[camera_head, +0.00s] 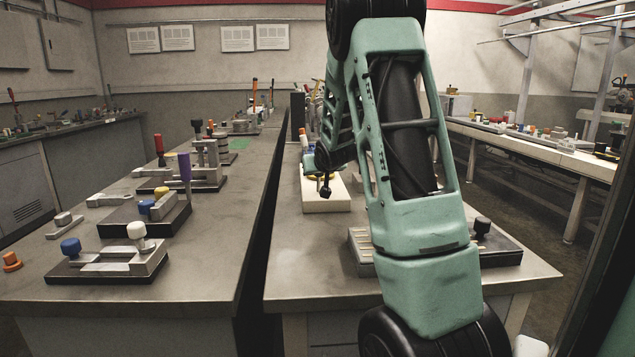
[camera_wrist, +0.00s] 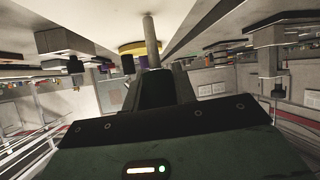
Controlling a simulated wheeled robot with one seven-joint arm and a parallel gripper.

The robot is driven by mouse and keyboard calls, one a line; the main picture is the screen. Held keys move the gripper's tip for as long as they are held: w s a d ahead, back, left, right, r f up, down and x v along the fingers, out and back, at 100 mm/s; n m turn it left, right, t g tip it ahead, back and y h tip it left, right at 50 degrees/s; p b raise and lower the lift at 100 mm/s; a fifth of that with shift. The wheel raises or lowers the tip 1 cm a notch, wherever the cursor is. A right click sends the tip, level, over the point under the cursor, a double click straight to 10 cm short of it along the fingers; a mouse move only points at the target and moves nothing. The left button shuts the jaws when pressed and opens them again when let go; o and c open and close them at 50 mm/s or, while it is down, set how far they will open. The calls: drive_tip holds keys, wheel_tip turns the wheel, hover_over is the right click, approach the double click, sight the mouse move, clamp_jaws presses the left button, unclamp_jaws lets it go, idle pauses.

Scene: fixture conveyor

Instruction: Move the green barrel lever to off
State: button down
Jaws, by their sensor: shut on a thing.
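In the wrist view, my gripper (camera_wrist: 155,88) has its dark jaws closed at the end of a grey metal rod (camera_wrist: 151,40). The rod runs from the jaws to a pale fixture base (camera_wrist: 115,20). The part of the lever inside the jaws is hidden, and no green handle shows clearly. In the head view, my gripper is largely hidden by my arm, beside a white fixture base (camera_head: 326,204) with a yellow part.
In the wrist view, a yellow round part (camera_wrist: 128,49) sits close beside the rod. In the head view, a grey fixture with a black knob (camera_head: 482,226) stands nearer on the same table. The left table (camera_head: 205,262) holds several other lever fixtures.

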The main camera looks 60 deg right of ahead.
drive_tip(key=shift+s, duration=0.1)
idle(0.3)
drive_tip(key=c, duration=1.1)
unclamp_jaws()
drive_tip(key=shift+a, duration=0.1)
drive_tip(key=v, duration=1.7)
drive_tip(key=shift+s+a+f, duration=0.1)
drive_tip(key=shift+a, duration=0.1)
